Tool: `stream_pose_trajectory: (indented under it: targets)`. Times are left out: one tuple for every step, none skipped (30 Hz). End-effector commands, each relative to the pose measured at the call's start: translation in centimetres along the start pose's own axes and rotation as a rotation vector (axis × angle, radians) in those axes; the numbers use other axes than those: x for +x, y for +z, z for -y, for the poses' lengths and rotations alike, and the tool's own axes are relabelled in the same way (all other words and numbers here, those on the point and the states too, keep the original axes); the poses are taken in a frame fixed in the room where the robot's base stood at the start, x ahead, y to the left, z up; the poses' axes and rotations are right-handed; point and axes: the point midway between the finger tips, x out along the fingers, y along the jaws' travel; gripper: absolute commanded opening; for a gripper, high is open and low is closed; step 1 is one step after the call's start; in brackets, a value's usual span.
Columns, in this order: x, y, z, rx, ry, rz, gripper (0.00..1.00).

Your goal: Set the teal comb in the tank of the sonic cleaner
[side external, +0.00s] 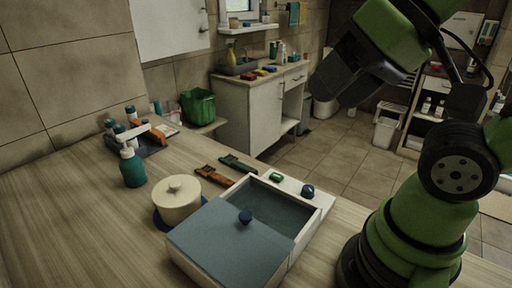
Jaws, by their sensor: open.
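A dark teal comb-like piece (238,163) lies flat on the wooden counter, behind the sonic cleaner (316,214). The cleaner is a pale box. Its tank (276,209) is uncovered at the far part, and the inside looks dark teal. A blue-grey lid (215,246) with a dark blue knob (245,216) lies over the near part. My gripper (335,90) is open, high above and to the right of the cleaner, well apart from the comb. Nothing shows between its jaws.
A brown-orange comb-like piece (213,178) lies left of the teal one. A cream lidded pot (177,201) on a blue saucer stands left of the cleaner. A teal pump bottle (132,168) stands farther left. The cleaner's panel has a green button (277,177) and blue knob (307,191).

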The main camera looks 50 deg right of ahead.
Motion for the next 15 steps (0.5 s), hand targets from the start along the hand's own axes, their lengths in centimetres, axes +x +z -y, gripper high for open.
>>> stream_pose_trajectory:
  targets:
    - [0.0, 0.0, 0.0, 0.0, 0.0, 0.0, 0.53]
    - [0.0, 0.0, 0.0, 0.0, 0.0, 0.0, 0.53]
    - [0.0, 0.0, 0.0, -0.001, 0.0, 0.0, 0.53]
    - [0.0, -0.1, 0.0, -0.001, 0.001, 0.001, 0.53]
    - [0.0, -0.2, 0.0, -0.002, 0.003, 0.002, 0.53]
    - [0.1, -0.5, 0.1, -0.005, 0.007, 0.005, 0.53]
    - [0.2, -0.8, 0.1, -0.008, 0.013, 0.011, 0.53]
    - [0.3, -1.1, 0.2, -0.012, 0.02, 0.017, 0.53]
    - [0.5, -1.9, 0.2, -0.019, 0.031, 0.029, 0.53]
    - [0.8, -2.5, 0.3, -0.026, 0.042, 0.04, 0.53]
    - [1.1, -3.3, 0.4, -0.035, 0.055, 0.053, 0.53]
    - [1.7, -4.4, 0.4, -0.047, 0.073, 0.072, 0.53]
    - [2.2, -5.2, 0.4, -0.057, 0.086, 0.087, 0.53]
    - [2.7, -6.2, 0.3, -0.068, 0.1, 0.102, 0.53]
    - [3.6, -7.3, 0.2, -0.083, 0.118, 0.123, 0.53]
